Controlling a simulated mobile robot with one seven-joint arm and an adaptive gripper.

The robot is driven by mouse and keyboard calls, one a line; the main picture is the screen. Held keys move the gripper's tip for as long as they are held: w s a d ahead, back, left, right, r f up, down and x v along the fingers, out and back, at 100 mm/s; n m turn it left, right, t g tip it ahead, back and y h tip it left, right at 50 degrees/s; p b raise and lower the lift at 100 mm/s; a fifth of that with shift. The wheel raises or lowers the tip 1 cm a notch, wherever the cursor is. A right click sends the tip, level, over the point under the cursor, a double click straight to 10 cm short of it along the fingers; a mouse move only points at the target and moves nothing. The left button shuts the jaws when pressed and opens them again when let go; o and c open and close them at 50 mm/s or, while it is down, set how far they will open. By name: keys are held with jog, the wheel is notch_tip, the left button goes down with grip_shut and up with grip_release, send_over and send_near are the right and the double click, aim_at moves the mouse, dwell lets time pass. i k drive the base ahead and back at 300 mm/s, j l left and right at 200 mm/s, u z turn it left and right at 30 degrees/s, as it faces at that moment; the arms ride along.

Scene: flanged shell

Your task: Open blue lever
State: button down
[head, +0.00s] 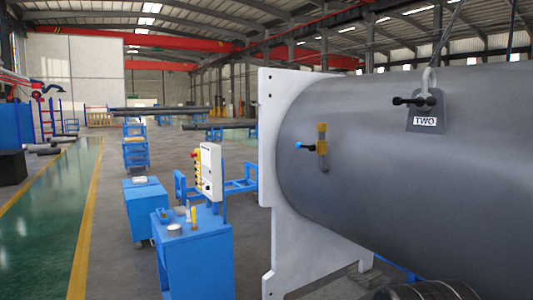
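The blue lever (304,146) is a short black handle with a blue tip at its left end. It sits on a brass-yellow valve body (322,139) on the side of the big grey shell (390,190), near the white flange plate. The lever points left and slightly up, across the valve's upright pipe. My gripper is not clearly in view. A dark ribbed rounded part, likely of my own arm, shows at the bottom right edge. Nothing is seen touching the lever.
A second black lever (414,101) is on a plate labelled TWO (426,120), up and right. The white flange plate (270,130) stands left of the shell. A blue cabinet (195,255) with small items and a control box (210,171) stand farther left. Open floor lies beyond.

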aim_at(298, 145)
jog(key=i+j, duration=0.2)
jog(key=i, duration=0.3)
jog(key=i+j+u, duration=0.1)
jog(key=i, duration=0.35)
jog(key=i+j, duration=0.3)
jog(key=i, duration=0.2)
jog(key=i+j+u, duration=0.1)
jog(key=i, duration=0.35)
